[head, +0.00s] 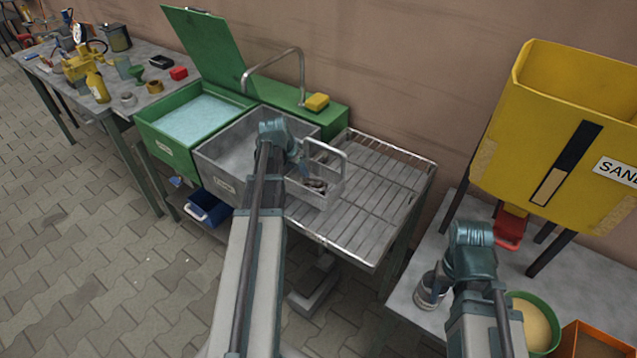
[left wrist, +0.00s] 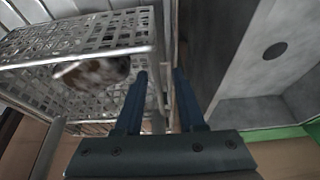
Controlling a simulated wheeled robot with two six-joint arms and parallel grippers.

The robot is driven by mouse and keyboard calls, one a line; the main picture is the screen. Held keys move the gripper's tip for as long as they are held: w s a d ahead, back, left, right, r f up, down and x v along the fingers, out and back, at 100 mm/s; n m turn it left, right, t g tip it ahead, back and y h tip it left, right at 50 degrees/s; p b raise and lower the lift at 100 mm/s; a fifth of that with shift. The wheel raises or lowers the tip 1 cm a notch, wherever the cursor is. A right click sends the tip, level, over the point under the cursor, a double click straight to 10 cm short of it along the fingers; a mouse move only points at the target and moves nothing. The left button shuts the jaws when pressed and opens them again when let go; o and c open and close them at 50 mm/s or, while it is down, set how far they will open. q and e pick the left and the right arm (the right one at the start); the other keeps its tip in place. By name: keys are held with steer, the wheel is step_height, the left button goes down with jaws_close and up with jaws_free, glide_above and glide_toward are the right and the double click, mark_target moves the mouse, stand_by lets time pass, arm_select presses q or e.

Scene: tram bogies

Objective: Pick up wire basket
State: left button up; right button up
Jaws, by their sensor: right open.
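The wire basket (head: 322,178), a pale metal mesh box with a raised loop handle, is at the right side of the steel sink. It holds a small brownish part. In the left wrist view the basket's mesh (left wrist: 85,45) fills the upper left. My left gripper (head: 290,160) is at the basket's left side. In the left wrist view its two fingers (left wrist: 160,85) stand apart, with a thin rim or handle bar of the basket between them; whether they grip it is unclear. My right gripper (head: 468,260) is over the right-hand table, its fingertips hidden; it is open.
The steel sink (head: 228,150) stands left of a wire drainboard (head: 372,190), which is bare. A tap (head: 275,60) and yellow sponge (head: 317,102) are behind. A yellow sand hopper (head: 560,130), metal cup (head: 430,291) and green bowl (head: 545,340) are on the right.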

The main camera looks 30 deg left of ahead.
arm_select(q)
steer(key=shift+c, duration=0.3)
jaws_close()
stand_by(1.2)
